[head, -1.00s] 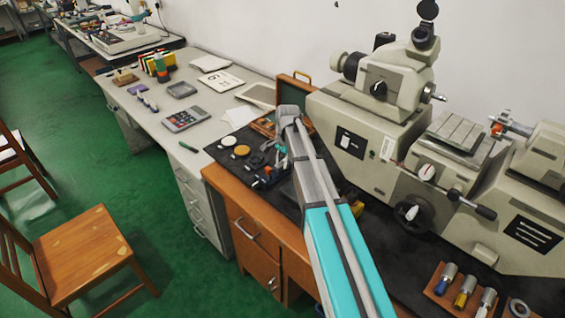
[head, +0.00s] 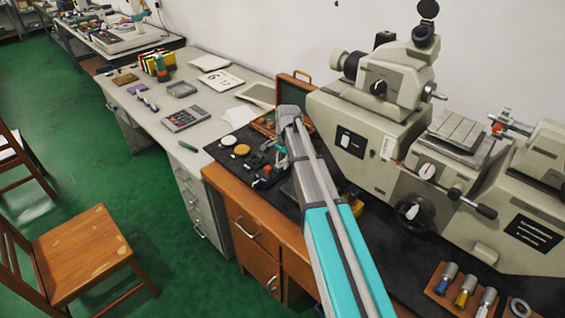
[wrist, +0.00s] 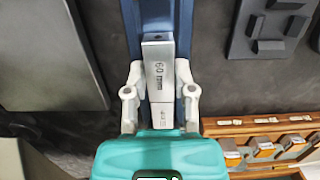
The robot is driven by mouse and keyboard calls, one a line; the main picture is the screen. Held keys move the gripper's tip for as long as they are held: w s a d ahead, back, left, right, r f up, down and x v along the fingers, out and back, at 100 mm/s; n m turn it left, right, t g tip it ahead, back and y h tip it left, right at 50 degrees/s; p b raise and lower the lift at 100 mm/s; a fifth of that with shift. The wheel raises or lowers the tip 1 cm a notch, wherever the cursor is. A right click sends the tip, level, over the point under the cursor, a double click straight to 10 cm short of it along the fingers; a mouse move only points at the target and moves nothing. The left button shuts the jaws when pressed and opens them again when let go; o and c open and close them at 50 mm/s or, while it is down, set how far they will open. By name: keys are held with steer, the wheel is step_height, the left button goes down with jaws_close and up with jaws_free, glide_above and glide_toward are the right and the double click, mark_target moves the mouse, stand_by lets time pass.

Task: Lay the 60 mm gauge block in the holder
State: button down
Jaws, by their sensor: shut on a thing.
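The steel 60 mm gauge block (wrist: 159,75), marked "60 mm", is between the two fingers of my gripper (wrist: 158,88) in the wrist view. The gripper is shut on it. A blue piece with two raised sides, which looks like the holder (wrist: 156,14), runs from the top edge behind the block, roughly in line with it. The block overlaps it in this view; I cannot tell whether the block touches it or hangs above it. In the head view my gripper (head: 281,158) is low over the dark mat, too small to show the block.
A wooden case with several metal blocks (wrist: 264,148) lies at the lower right in the wrist view. A dark stand with small blocks (wrist: 265,28) is at the upper right. In the head view the large measuring machine (head: 365,140) stands right of my arm.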

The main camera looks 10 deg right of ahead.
steer(key=shift+f, duration=0.15)
steer(key=shift+c, duration=1.8)
jaws_free()
steer(key=shift+r+p, duration=4.15)
steer(key=shift+r, duration=0.15)
steer(key=shift+s, duration=0.15)
steer(key=s+n+t+h, duration=0.1)
steer(key=s+n, duration=1)
steer(key=s, duration=1.3)
steer(key=shift+f, duration=0.15)
